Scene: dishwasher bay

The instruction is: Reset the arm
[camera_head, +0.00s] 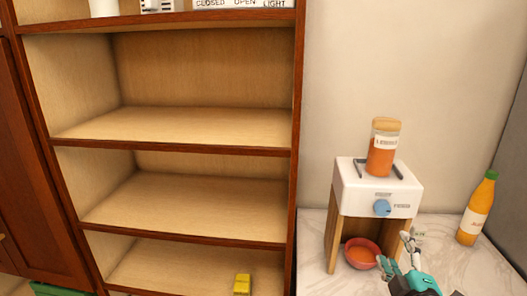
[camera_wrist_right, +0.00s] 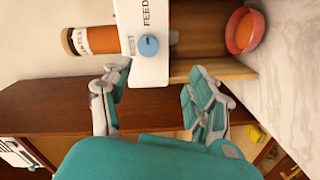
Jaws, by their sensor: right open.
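My right gripper (camera_head: 397,254) is at the lower right of the head view, in front of the white feeder machine (camera_head: 350,188) and beside the red bowl (camera_head: 361,254). In the right wrist view my right gripper's (camera_wrist_right: 157,82) teal and grey fingers are spread apart, with nothing between them. The machine's blue knob (camera_head: 382,207) sits on its front, also seen in the wrist view (camera_wrist_right: 148,45) near the words FEED and REST. My left gripper is in neither view.
A jar with orange contents (camera_head: 382,150) stands on the machine. An orange bottle with a green cap (camera_head: 476,210) stands at the right on the marble counter (camera_head: 312,250). A wooden shelf (camera_head: 185,125) fills the left. A yellow object (camera_head: 242,284) lies low in it.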

